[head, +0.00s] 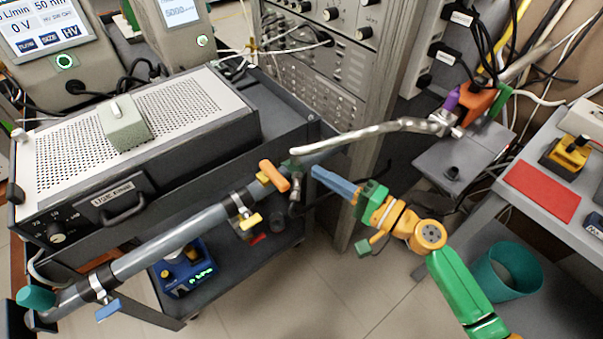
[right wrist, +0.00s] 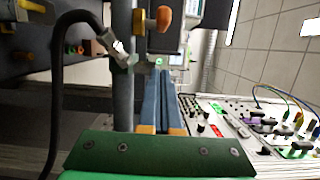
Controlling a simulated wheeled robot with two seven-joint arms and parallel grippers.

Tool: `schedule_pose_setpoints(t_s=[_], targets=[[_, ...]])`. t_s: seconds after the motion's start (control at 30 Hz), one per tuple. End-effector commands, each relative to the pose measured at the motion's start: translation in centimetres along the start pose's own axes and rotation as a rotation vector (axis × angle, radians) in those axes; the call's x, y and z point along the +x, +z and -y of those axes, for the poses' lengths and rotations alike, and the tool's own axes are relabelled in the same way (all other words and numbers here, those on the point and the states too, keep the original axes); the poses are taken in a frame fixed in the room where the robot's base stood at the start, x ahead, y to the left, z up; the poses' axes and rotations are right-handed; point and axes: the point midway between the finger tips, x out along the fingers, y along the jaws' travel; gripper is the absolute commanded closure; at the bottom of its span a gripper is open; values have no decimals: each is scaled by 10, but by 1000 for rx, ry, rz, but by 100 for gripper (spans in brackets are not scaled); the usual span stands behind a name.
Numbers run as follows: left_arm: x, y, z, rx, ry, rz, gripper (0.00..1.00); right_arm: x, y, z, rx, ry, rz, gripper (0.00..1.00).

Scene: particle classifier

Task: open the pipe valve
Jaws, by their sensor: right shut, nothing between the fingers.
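A long grey pipe (head: 178,237) runs from the lower left up to the right in the head view, along the side of the cart. The valve's inner part is hidden. My left gripper is not in view.
A yellow tab (head: 250,221) and a blue tab (head: 108,310) stick out from clamps lower on the pipe. A bent metal tube (head: 370,132) passes above the right gripper. A perforated instrument box (head: 175,118) stands on the cart behind the pipe. Open floor lies below.

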Motion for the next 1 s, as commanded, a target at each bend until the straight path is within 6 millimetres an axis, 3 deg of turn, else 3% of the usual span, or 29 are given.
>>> schedule_pose_setpoints(t_s=[0.1,0.2,0.4,1.0], targets=[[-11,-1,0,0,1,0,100,22,3,4,0,-1,2,100],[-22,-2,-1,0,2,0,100,24,21,4,4,2,1,100],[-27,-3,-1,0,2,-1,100,28,37,1,0,0,0,100],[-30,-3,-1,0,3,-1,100,28,41,0,0,0,-46,100]])
